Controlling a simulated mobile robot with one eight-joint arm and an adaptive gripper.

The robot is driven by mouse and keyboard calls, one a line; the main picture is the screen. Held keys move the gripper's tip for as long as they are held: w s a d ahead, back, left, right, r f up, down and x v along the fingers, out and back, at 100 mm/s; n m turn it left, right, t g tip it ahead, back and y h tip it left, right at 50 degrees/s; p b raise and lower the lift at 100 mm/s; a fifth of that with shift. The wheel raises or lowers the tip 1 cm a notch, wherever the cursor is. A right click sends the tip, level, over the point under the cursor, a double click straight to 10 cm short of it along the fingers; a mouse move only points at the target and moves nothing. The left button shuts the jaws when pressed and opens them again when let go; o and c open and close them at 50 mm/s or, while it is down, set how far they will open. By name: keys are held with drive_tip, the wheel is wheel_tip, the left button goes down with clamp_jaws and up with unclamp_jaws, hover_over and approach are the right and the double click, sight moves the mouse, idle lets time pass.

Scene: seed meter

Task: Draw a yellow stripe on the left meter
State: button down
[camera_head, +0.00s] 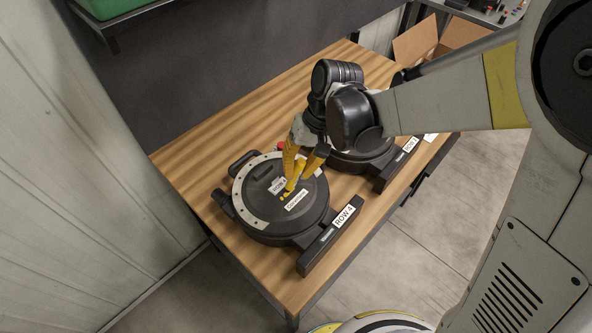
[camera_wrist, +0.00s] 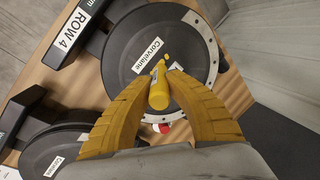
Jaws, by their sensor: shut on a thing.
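The left meter (camera_head: 262,218) is a round black seed meter with a grey studded rim and a front bar labelled "ROW 4" (camera_head: 343,215). Its lid carries white labels, one reading roughly "Corvelane" (camera_wrist: 147,55). My yellow-fingered gripper (camera_head: 294,186) is over this lid, pointing down. It is shut on a yellow marker (camera_wrist: 158,92), which shows between the fingertips in the wrist view. Small yellow marks (camera_head: 283,197) show on the lid by the fingertips. Whether the marker's tip touches the lid is hard to tell.
A second black meter (camera_head: 362,164) stands to the right, partly behind my arm. Both rest on a wooden table (camera_head: 190,150). A small red thing (camera_head: 281,145) lies behind the left meter. An open cardboard box (camera_head: 415,42) is at the back right. The table's left part is clear.

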drive_tip(key=shift+w+d+b, duration=0.35)
drive_tip(key=shift+w+d, duration=0.45)
drive_tip(key=shift+w, duration=0.15)
idle(1.1)
wheel_tip(320, 180, up, 6)
drive_tip(key=p, duration=0.4)
idle(0.5)
idle(0.4)
